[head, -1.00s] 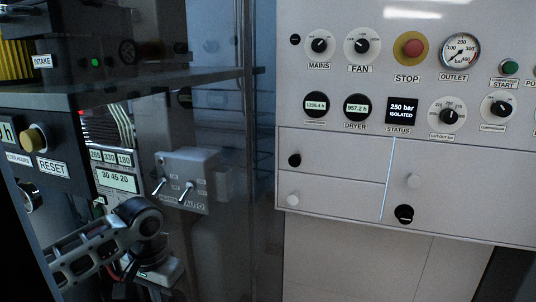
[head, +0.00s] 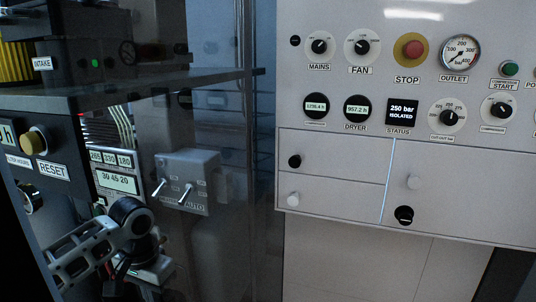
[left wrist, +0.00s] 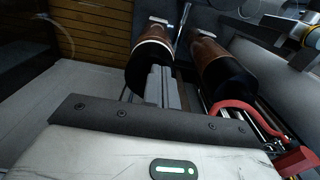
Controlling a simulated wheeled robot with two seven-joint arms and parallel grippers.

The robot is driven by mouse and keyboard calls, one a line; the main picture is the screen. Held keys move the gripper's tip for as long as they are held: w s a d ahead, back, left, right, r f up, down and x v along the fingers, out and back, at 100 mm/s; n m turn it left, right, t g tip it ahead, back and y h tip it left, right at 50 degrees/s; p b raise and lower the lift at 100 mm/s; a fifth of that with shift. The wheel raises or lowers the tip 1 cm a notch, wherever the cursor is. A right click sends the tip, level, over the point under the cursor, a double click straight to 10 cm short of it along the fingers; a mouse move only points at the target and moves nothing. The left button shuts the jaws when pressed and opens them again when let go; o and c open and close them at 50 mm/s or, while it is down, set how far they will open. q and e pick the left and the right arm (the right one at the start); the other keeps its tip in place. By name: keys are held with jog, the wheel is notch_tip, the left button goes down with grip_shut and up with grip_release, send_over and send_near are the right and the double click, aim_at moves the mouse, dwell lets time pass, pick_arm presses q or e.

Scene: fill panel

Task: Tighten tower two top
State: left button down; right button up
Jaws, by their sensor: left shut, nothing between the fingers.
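My left arm (head: 100,240) comes in at the lower left of the head view, in front of the dark machine; its fingertips cannot be made out there. In the left wrist view my left gripper (left wrist: 160,75) is shut and empty, its grey fingers over the dark lower end of one brown cylinder (left wrist: 153,40). A second brown cylinder (left wrist: 208,48) stands to its right. I cannot tell which is tower two, and no top is clearly shown. Whether the fingers touch the cylinder is unclear. My right gripper is not in view.
A red curved handle or hose (left wrist: 240,106) lies right of the fingers. A switch box (head: 185,180) with two toggles and a RESET button (head: 35,142) are near my left arm. A white control panel (head: 330,240) with knobs and gauges fills the right.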

pick_arm(q)
jog(key=shift+a, duration=0.15)
dwell(0.5)
jog(key=shift+s+a, duration=0.2)
jog(key=shift+r, duration=3)
jog(key=shift+s+d+f, duration=0.1)
jog(key=shift+d+f, duration=0.35)
jog(key=shift+f, duration=0.55)
jog(key=shift+s+d+f, duration=0.1)
jog(key=shift+d+f, duration=0.4)
jog(key=shift+f, duration=0.55)
jog(key=shift+s+d+f, duration=0.1)
jog(key=shift+d+f, duration=0.35)
jog(key=shift+f, duration=0.55)
jog(key=shift+w+r, duration=0.1)
jog(key=shift+w, duration=0.2)
jog(key=shift+a, duration=0.1)
